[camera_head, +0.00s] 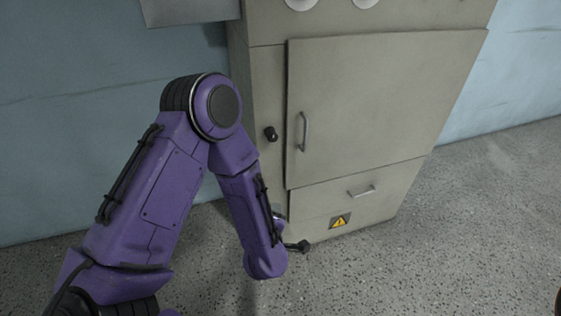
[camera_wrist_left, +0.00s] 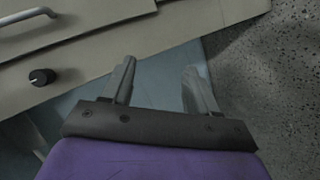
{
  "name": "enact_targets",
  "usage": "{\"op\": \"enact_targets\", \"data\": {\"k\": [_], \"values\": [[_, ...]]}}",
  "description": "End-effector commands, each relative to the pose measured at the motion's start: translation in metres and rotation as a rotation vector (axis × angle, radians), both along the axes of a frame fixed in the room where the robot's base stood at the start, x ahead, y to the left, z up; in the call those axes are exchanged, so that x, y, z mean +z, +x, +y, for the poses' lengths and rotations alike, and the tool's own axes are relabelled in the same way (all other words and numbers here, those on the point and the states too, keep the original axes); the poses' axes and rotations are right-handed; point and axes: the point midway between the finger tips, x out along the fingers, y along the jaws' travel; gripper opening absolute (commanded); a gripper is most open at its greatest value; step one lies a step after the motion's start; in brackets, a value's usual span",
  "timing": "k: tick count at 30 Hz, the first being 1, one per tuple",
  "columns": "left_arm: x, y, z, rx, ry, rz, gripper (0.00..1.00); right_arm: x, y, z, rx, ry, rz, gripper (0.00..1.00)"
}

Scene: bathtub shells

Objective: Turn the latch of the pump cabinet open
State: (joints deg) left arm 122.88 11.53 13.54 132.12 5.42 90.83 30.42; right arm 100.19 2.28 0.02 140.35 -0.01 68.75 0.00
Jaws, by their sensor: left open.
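The grey-beige pump cabinet (camera_head: 375,110) stands against the wall, its door shut. A small black knob (camera_head: 270,133), which looks like the latch, sits on the frame left of the door; the left wrist view shows it too (camera_wrist_left: 41,77). A grey bar handle (camera_head: 302,132) is on the door just right of the knob, and its end shows in the left wrist view (camera_wrist_left: 25,17). My left gripper (camera_wrist_left: 160,85) is open and empty, with the knob off to the left of its fingers.
Below the door is a panel with a small handle (camera_head: 361,191) and a yellow warning sign (camera_head: 340,221). A blue wall (camera_head: 80,110) is behind. A grey box (camera_head: 190,11) hangs at the upper left. The speckled floor (camera_head: 450,240) in front is clear.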

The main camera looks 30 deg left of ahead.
Motion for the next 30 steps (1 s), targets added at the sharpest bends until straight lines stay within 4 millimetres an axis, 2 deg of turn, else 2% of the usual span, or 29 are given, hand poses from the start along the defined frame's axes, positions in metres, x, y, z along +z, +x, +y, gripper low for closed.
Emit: {"op": "enact_targets", "data": {"k": [1,3,4,6,9,12,15,19,27,30], "values": [[-0.012,0.038,-0.002,0.131,-0.133,-0.226,0.59,-0.065,0.0,0.0,0.0,0.0,0.0,0.0],[0.025,0.071,-0.002,0.303,-0.342,-0.529,0.59,-0.103,0.0,0.0,0.0,0.0,0.0,0.0],[0.04,0.08,-0.001,0.368,-0.434,-0.649,0.59,-0.117,0.0,0.0,0.0,0.0,0.0,0.0],[0.076,0.091,0.003,0.493,-0.635,-0.9,0.59,-0.146,0.0,0.0,0.0,0.0,0.0,0.0],[0.116,0.09,0.008,0.617,-0.87,-1.165,0.59,-0.173,0.0,-0.001,0.0,0.0,0.0,0.0],[0.142,0.084,0.013,0.685,-1.015,-1.315,0.59,-0.184,0.0,-0.001,0.0,-0.001,-0.001,0.0],[0.154,0.083,0.017,0.712,-1.072,-1.373,0.59,-0.184,0.0,-0.001,0.0,-0.001,-0.001,0.0],[0.156,0.095,0.033,0.718,-1.076,-1.378,0.59,-0.183,0.001,-0.001,-0.001,0.0,-0.001,0.0],[0.155,0.134,0.079,0.716,-1.07,-1.375,0.59,-0.188,0.001,-0.001,-0.001,0.0,-0.001,0.0],[0.156,0.143,0.089,0.713,-1.07,-1.373,0.59,-0.189,0.0,-0.001,-0.001,0.0,-0.001,0.0]]}}
